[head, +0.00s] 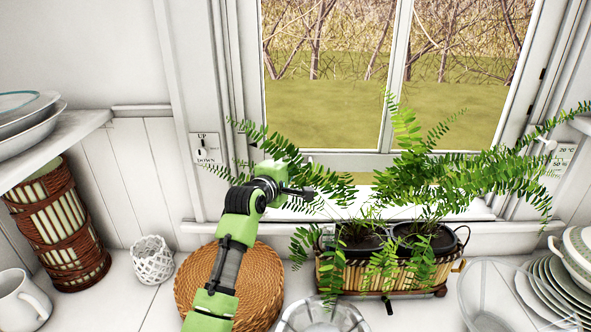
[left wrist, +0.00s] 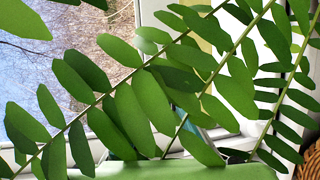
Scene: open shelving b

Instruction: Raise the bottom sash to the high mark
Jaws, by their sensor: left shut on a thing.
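The window's bottom sash (head: 340,160) has a white lower rail, with a narrow strip of green showing below it. My left gripper (head: 302,192) is at the sash's lower left part, among fern fronds. It is shut on part of the sash, but leaves hide the contact. In the left wrist view, fern leaves cover most of the picture, with pale window frame behind. A switch plate marked UP and DOWN (head: 205,148) is on the left window post. I cannot make out a high mark. My right gripper is not in view.
A potted fern in a basket planter (head: 395,275) stands before the window, its fronds spreading across the sash. A round woven mat (head: 262,285) lies under my left arm. Glass bowls (head: 322,318) and stacked plates (head: 553,290) crowd the counter's front and right.

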